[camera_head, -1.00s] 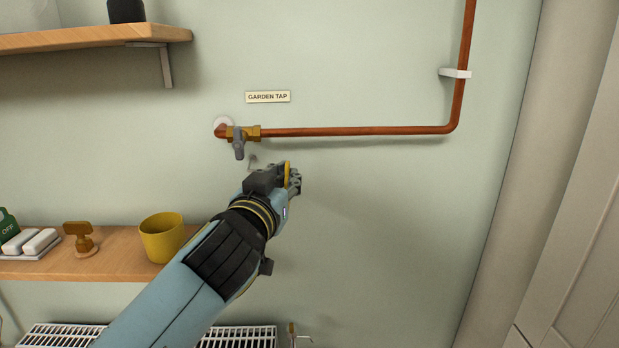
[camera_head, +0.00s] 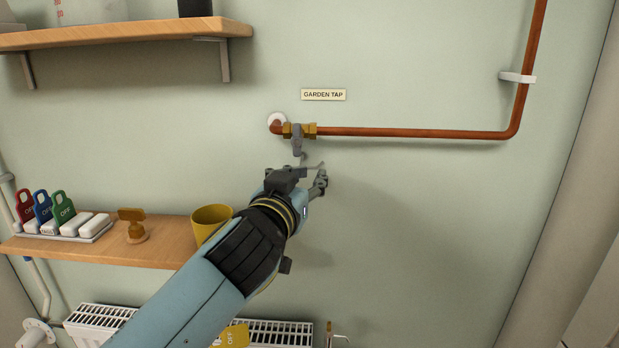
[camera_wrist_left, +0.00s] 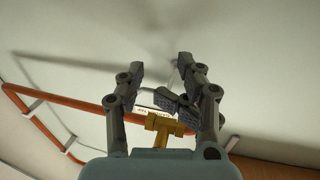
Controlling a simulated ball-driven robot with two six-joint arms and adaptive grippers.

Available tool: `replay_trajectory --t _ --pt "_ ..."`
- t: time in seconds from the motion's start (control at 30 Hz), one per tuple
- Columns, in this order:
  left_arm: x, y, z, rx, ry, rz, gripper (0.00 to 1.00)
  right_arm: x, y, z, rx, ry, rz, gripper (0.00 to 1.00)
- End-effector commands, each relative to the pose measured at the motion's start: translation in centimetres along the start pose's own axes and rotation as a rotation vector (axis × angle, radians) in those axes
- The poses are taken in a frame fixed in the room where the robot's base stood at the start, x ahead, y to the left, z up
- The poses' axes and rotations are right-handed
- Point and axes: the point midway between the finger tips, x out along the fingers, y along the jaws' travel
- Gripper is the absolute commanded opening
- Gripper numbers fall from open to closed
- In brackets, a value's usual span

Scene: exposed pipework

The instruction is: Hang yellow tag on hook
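The yellow tag (camera_head: 236,336), marked OFF, shows at the bottom of the head view, in front of the radiator and partly behind my left arm. I cannot tell whether it is falling or resting on something. My left gripper (camera_head: 312,170) is just below the garden tap valve (camera_head: 299,131) and its grey lever. A small grey hook (camera_head: 303,157) seems to show between lever and gripper, partly hidden. In the left wrist view my left gripper (camera_wrist_left: 160,84) has its fingers apart, with no tag between them. My right gripper is out of view.
A copper pipe (camera_head: 410,132) runs right from the valve under the GARDEN TAP label (camera_head: 323,95). The lower shelf (camera_head: 165,250) holds a yellow cup (camera_head: 210,220), a brown stand (camera_head: 134,225) and red, blue and green tags. A radiator (camera_head: 100,322) is below.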

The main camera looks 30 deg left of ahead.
Motion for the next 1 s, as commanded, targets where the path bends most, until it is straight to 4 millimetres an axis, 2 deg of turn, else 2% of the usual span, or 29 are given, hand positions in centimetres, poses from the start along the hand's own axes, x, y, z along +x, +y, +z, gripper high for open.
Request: replay_trajectory --t 0.2,0.27,0.6,0.7,1.0 --pt "-0.1 0.1 0.1 -0.002 -0.002 0.001 0.34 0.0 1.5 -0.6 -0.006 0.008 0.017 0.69" --pt "-0.5 0.1 0.2 -0.002 -0.003 0.001 0.34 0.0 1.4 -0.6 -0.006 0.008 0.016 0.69" --pt "-6.2 -0.1 0.2 -0.001 -0.004 -0.002 0.34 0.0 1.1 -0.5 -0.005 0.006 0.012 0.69" --pt "-7.2 -0.1 0.1 -0.001 -0.003 -0.002 0.34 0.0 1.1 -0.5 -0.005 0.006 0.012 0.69" --pt "-7.7 -0.1 0.5 0.002 0.002 -0.002 0.34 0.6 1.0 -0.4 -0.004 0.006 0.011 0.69"
